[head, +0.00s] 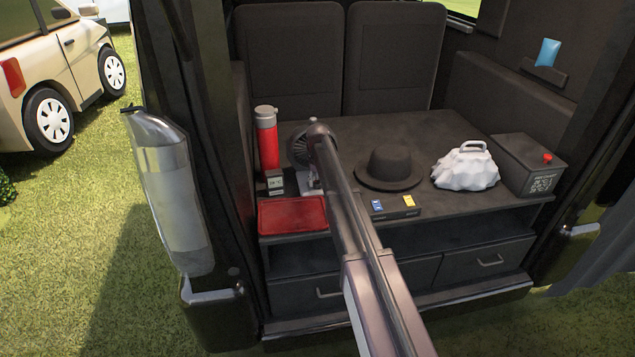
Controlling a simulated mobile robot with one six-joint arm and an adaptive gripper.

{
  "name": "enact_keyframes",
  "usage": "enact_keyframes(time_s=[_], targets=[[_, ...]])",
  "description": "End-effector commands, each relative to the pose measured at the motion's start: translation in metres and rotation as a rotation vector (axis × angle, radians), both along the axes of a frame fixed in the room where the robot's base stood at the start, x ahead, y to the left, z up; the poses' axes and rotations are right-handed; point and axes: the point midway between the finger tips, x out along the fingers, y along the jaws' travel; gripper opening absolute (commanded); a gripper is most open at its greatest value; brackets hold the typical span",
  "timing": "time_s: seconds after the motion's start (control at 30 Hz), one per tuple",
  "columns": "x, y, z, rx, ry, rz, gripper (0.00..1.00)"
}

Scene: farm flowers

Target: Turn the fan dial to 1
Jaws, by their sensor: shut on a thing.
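The fan (300,148), with a dark round head, stands on the van's rear shelf, left of centre. My arm reaches across in front of it and covers its right side. Its base and dial are mostly hidden behind the arm. My gripper (313,187) is low at the fan's base, largely hidden by my own arm, with only a small pale part showing. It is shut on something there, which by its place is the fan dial. The number the dial points to cannot be read.
A dark hat (389,165), blue and yellow switches (393,205), a white lumpy object (465,168) and a box with a red button (530,165) are right.

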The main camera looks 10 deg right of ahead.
Motion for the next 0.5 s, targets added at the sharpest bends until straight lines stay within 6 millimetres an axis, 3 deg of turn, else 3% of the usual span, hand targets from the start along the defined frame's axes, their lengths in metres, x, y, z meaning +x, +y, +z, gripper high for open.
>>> enact_keyframes(time_s=[0.5], targets=[[-0.0006,0.001,-0.0003,0.002,0.002,-0.354,0.0]])
